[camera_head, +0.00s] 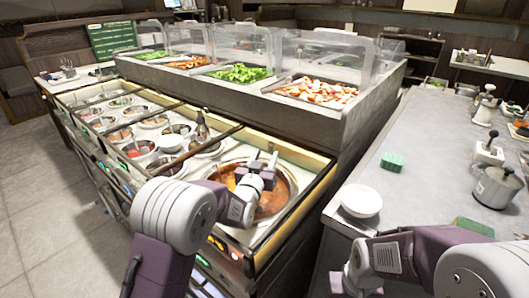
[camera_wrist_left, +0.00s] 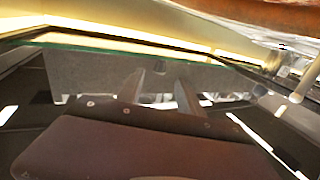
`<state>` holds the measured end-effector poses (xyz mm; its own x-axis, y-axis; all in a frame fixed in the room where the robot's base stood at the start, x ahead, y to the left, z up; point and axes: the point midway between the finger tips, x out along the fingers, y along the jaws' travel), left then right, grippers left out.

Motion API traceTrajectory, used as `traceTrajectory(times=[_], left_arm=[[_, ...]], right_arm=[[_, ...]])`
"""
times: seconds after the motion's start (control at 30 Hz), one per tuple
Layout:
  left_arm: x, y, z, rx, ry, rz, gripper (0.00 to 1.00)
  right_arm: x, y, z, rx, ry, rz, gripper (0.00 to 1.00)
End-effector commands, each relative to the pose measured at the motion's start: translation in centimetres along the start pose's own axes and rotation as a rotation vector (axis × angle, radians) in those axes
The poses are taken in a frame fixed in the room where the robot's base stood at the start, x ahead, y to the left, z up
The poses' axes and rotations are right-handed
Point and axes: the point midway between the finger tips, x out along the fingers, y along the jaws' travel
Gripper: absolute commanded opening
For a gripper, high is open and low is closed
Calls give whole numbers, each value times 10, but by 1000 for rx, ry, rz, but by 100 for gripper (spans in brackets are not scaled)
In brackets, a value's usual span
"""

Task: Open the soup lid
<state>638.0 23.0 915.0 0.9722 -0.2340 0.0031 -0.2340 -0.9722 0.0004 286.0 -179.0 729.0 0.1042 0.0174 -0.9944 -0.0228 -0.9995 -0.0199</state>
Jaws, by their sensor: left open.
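The round soup well (camera_head: 288,190) sits at the near right end of the sauce counter, with reddish-brown soup showing inside its metal rim. I cannot make out a separate lid over it. My left gripper (camera_head: 264,158) is over the soup well, its two fingers apart and pointing to the far side, with nothing between them. Its wrist hides part of the soup. In the left wrist view the fingers (camera_wrist_left: 160,88) are apart and empty; a brown surface with a shiny rim (camera_wrist_left: 265,20) is at the top right. My right arm shows at lower right, its gripper out of view.
Several small sauce wells (camera_head: 140,148) lie to the left, with a dark bottle (camera_head: 202,128) near them. Glass-guarded food trays (camera_head: 238,75) stand behind. The right counter holds a white bowl (camera_head: 361,201), a green sponge (camera_head: 392,161) and a metal pot (camera_head: 497,187).

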Motion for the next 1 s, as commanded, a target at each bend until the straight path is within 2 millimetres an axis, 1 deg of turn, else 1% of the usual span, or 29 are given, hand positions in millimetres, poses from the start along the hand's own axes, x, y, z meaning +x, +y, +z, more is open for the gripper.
traceTrajectory(times=[0.03,0.17,0.3,0.33,0.37,0.5,0.77,0.8,0.87,0.9,0.93,0.97,1.0], left_arm=[[5,0,-5,0,-2,0,44],[25,0,-8,1,-4,0,44],[51,0,-6,1,-3,0,44],[55,0,-1,1,-1,0,44],[59,0,0,1,0,0,44],[71,0,0,1,-2,0,44],[73,-1,0,1,-2,0,44],[73,-1,0,1,-2,0,41],[73,-1,0,1,-2,0,24],[73,-1,0,1,-2,-1,13],[73,-1,0,1,-2,0,5],[73,-1,0,1,-2,0,0],[73,-1,0,1,-2,0,0]], right_arm=[[-10,0,-1,0,0,0,36],[-34,-1,-4,0,0,0,36],[-50,-1,-5,0,0,0,36],[-43,-1,-5,0,1,0,36],[-41,-1,-4,0,1,0,36],[-40,-1,-4,0,0,0,36],[-40,-1,-4,0,0,0,36],[-40,-1,-4,0,0,0,36],[-40,-1,-4,0,0,0,36],[-40,-1,-4,0,0,0,36],[-40,-1,-4,0,0,0,36],[-40,-1,-4,0,0,0,36],[-40,-1,-4,0,0,0,36]])
